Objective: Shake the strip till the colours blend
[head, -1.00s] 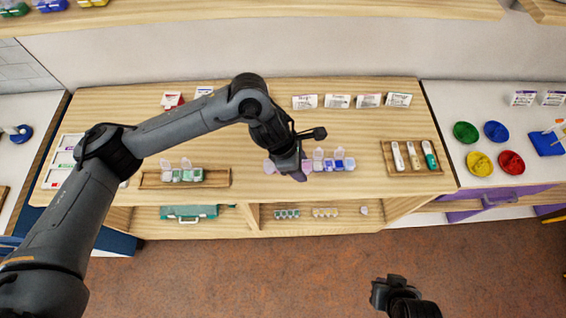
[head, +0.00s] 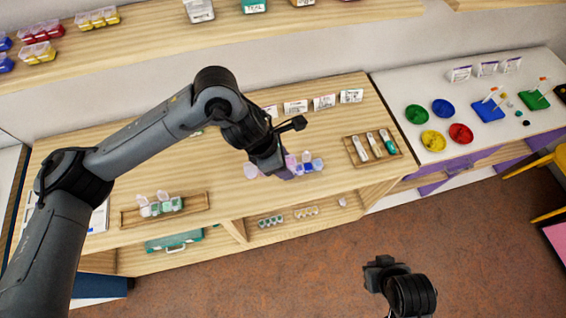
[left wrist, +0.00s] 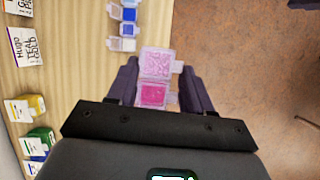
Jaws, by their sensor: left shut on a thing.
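My left gripper (head: 283,172) is over the table's front half, shut on a bead strip. In the left wrist view the strip's clear cells hold pink beads (left wrist: 153,94), paler pink in the upper cell and deeper pink in the lower. The fingers are on either side of them. In the head view a pale pink end of it (head: 251,170) shows left of the gripper; the rest is mostly hidden. Cells with blue and lilac (head: 308,165) show right of the gripper. My right gripper (head: 378,268) is low in the head view, away from the table; its fingers are unclear.
A wooden tray (head: 120,224) holds a strip with green beads at left. Another tray (head: 351,158) with bottle-like items stands at right. Label cards line the back. More strips lie on the lower shelf (head: 290,228). Coloured dishes stand on the right-hand table (head: 468,105).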

